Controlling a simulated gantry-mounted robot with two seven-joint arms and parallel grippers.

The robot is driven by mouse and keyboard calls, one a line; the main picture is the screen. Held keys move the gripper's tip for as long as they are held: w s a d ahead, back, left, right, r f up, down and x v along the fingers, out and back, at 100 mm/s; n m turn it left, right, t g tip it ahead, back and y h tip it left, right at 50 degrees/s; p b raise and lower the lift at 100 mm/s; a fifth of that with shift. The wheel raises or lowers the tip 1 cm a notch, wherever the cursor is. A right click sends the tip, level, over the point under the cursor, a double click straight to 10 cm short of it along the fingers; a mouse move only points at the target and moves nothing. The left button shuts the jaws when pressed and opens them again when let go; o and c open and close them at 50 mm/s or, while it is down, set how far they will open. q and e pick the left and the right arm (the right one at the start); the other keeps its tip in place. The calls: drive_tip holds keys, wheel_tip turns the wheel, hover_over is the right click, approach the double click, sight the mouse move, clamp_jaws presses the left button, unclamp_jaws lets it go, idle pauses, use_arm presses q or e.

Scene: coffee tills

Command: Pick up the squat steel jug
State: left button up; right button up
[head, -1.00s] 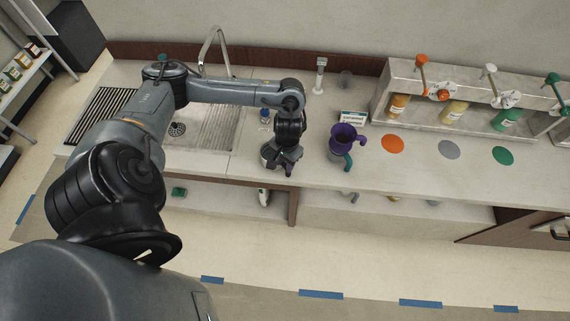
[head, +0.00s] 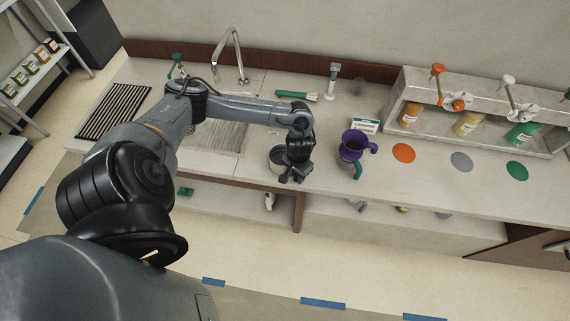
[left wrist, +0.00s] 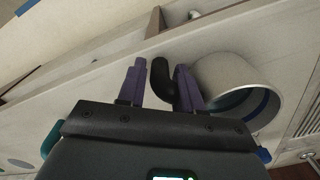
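My left gripper (head: 293,176) is low at the jug's right front side. In the left wrist view the gripper (left wrist: 160,85) is open, its purple fingers on either side of the jug's black handle (left wrist: 159,76). A gap shows between the left finger and the handle; the right finger lies between handle and body. My right gripper is not in view.
A purple funnel-like vessel (head: 355,143) sits atop something with a teal handle, right of the gripper. A green brush (head: 291,93) lies behind the arm. Orange (head: 403,153), grey (head: 461,162) and green discs (head: 517,170) mark the counter below the pump rack. The counter's front edge is close.

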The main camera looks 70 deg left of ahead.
use_arm(q)
drive_tip(key=shift+f, duration=0.8)
clamp_jaws()
drive_tip(key=shift+r, duration=0.15)
